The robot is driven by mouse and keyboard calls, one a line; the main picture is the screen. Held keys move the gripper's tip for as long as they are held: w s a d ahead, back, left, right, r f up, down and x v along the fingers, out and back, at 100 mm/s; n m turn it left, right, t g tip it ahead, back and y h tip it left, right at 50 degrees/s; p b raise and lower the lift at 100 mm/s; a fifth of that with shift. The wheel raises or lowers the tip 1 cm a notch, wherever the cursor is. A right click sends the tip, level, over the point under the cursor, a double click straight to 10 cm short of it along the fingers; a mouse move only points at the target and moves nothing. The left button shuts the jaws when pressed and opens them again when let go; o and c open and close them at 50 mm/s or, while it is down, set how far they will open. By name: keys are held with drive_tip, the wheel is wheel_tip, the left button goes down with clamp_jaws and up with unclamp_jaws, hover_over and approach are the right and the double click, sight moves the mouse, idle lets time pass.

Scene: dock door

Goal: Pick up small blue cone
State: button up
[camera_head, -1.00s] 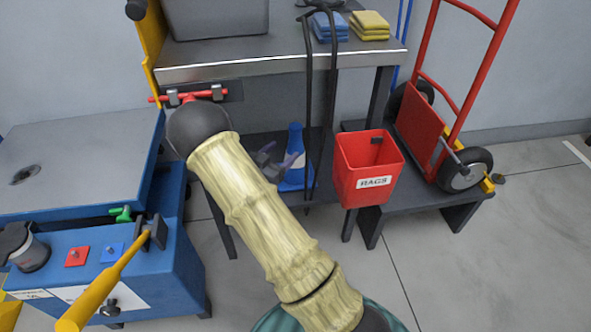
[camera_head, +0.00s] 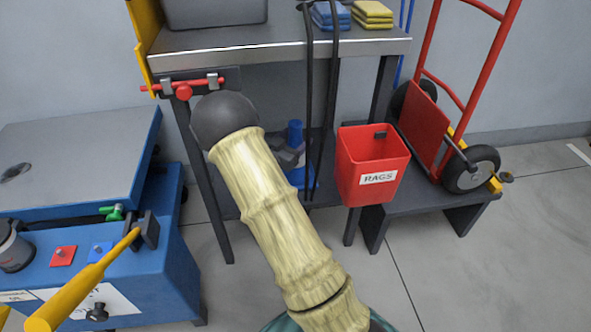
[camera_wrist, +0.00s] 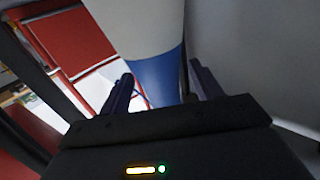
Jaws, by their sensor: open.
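The small blue cone (camera_head: 297,135) stands on the low dark shelf under the workbench, partly hidden by my arm and gripper. In the wrist view the cone (camera_wrist: 158,72) shows a blue surface with a pale band, and it fills the space between and beyond my fingers. My gripper (camera_wrist: 160,86) is open, with one finger on each side of the cone as seen in that view. I cannot tell whether the fingers touch it. In the head view my gripper (camera_head: 288,157) is a small dark shape at the cone's left side.
The workbench top (camera_head: 290,47) is above the shelf, close over my arm. Dark vertical bars (camera_head: 321,110) stand just right of the cone. A red RAGS bin (camera_head: 371,180), a red hand truck (camera_head: 425,128) and a blue machine (camera_head: 150,270) flank the area.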

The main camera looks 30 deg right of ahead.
drive_tip(key=shift+w+d+r, duration=0.1)
drive_tip(key=shift+w+d, duration=0.1)
drive_tip(key=shift+d, duration=0.1)
clamp_jaws()
idle(0.5)
wheel_tip(320, 180, up, 10)
drive_tip(key=p, duration=0.6)
drive_tip(key=shift+p, duration=0.35)
